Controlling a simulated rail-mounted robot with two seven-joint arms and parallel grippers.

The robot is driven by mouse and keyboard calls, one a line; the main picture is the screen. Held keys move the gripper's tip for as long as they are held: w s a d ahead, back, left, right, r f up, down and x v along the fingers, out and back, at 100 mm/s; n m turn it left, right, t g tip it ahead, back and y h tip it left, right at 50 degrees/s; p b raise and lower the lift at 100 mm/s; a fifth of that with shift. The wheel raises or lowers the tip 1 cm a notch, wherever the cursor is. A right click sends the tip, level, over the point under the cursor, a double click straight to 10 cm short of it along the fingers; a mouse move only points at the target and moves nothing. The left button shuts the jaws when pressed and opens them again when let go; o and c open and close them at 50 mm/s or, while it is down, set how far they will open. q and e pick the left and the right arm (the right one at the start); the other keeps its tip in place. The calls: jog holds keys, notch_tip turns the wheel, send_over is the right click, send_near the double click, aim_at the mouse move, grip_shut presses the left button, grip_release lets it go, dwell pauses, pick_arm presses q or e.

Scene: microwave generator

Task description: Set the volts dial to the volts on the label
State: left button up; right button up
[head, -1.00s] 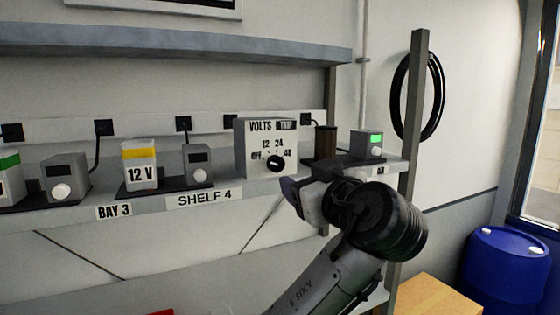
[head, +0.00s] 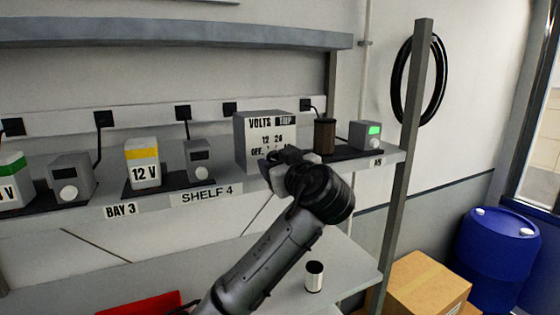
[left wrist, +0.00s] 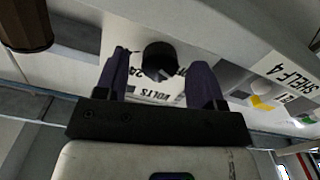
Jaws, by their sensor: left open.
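The grey volts box (head: 262,128) stands on the shelf, its face marked VOLTS, OFF, 12 and 24; the lower part is hidden behind my gripper. Its black dial knob (left wrist: 158,58) shows in the left wrist view, upside down, between my fingers. Its pointer setting cannot be read. My left gripper (head: 285,157) is open in front of the box, and its fingers (left wrist: 161,75) stand on either side of the knob; contact cannot be told. A yellow-banded battery (head: 141,163) labelled 12 V stands further left above the BAY 3 tag (head: 121,210). My right gripper is not in view.
A brown cylinder (head: 325,135) and a unit with a green screen (head: 366,135) stand right of the volts box. Grey meters (head: 199,158) stand left. A shelf post (head: 404,170) rises at right. Below are a small can (head: 315,277) and a cardboard box (head: 428,286).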

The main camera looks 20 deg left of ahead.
pick_arm(q)
jog(key=shift+c, duration=0.4)
jog(key=c, duration=0.8)
jog(key=shift+c, duration=0.2)
jog(key=shift+r+m+b, duration=0.1)
jog(key=shift+m+b, duration=1.9)
jog(key=shift+m, duration=2.3)
jog(key=shift+d, duration=0.1)
